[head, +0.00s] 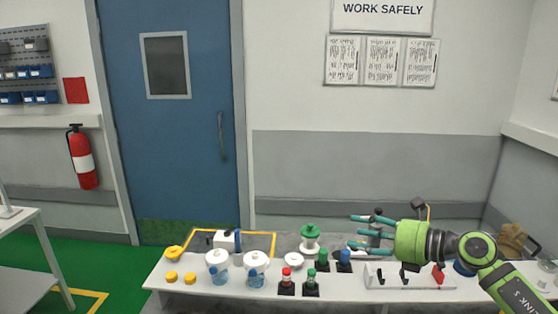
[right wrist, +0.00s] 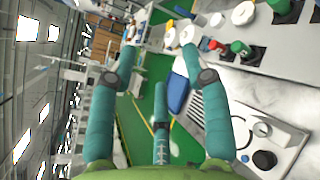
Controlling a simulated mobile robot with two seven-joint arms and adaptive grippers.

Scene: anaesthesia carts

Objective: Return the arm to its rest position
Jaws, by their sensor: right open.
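My right gripper (head: 372,233) comes in from the right in the head view, its green arm reaching over the right part of the white table (head: 200,297). Its teal fingers are spread and point left, above the table top, with nothing between them. In the right wrist view the open fingers (right wrist: 160,75) spread over the green floor and the table edge. My left gripper is in neither view.
Bottles with blue liquid (head: 256,275), red-capped (head: 287,280) and green-capped (head: 311,284) vials, yellow items (head: 172,276) and a green-topped piece (head: 310,238) crowd the table. A rack with hooks (head: 400,275) sits below my right gripper. A blue door (head: 175,120) is behind.

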